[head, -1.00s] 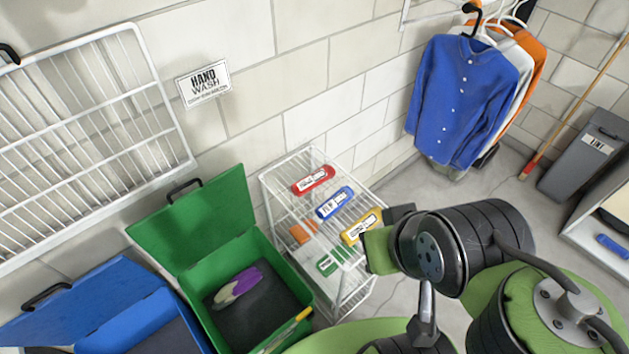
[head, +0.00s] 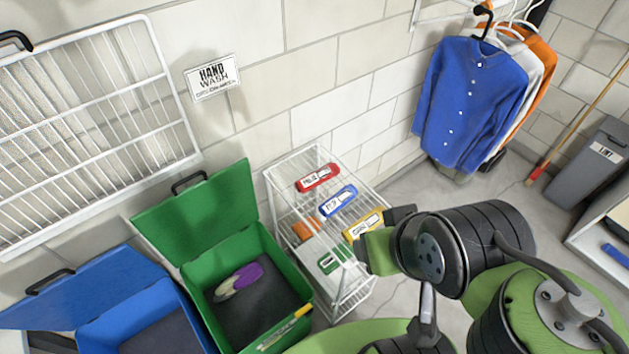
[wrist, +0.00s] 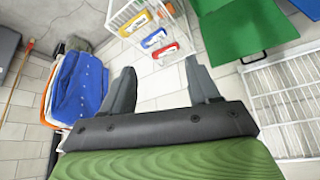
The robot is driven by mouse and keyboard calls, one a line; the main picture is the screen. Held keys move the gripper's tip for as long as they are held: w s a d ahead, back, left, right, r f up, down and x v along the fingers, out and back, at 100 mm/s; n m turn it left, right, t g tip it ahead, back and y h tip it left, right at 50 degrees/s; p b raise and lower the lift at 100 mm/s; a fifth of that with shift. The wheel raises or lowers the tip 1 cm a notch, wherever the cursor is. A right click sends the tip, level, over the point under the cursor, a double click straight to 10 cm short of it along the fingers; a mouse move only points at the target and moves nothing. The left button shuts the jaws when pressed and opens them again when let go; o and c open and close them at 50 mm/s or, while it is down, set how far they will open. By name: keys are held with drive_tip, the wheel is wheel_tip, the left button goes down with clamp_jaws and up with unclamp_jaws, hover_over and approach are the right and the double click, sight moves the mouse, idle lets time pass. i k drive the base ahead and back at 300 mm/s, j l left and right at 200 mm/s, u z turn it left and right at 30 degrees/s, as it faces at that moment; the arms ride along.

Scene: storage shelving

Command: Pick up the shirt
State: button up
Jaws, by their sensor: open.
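A blue buttoned shirt (head: 470,102) hangs on a black hanger from a white rail at the upper right, in front of a white shirt (head: 533,85) and an orange one (head: 543,62). In the wrist view the blue shirt (wrist: 82,87) is at the left, apart from my gripper. My gripper (wrist: 160,75) is open and empty, its two dark fingers spread with wall between them. In the head view my gripper is mostly hidden behind my own arm, near the wire shelf.
A white wire shelf (head: 292,166) holds red, blue, yellow and green labelled bottles. An open green bin (head: 200,290) and a blue bin (head: 130,318) stand at the left. A grey bin (head: 590,165) and broom (head: 570,128) stand at the right.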

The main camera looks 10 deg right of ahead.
sight(305, 183)
drive_tip(key=k+l+u, duration=0.1)
drive_tip(key=l+u, duration=0.25)
drive_tip(key=k+l+u, duration=0.15)
drive_tip(key=l+u, duration=0.2)
drive_tip(key=l, duration=0.15)
drive_tip(key=k+l+u, duration=0.15)
drive_tip(key=l+u, duration=0.15)
drive_tip(key=k+l+u, duration=0.35)
drive_tip(key=i+l+u, duration=0.1)
drive_tip(key=l+u, duration=0.25)
drive_tip(key=l, duration=0.15)
drive_tip(key=l+u, duration=0.4)
drive_tip(key=l, duration=0.15)
drive_tip(key=l+u, duration=0.35)
drive_tip(key=l, duration=0.15)
drive_tip(key=k+l+u, duration=0.1)
drive_tip(key=l+u, duration=0.25)
drive_tip(key=l, duration=0.2)
drive_tip(key=k+l+u, duration=0.2)
drive_tip(key=l+u, duration=0.45)
drive_tip(key=l, duration=0.25)
drive_tip(key=l+u, duration=0.35)
drive_tip(key=l, duration=0.2)
drive_tip(key=i+l, duration=0.05)
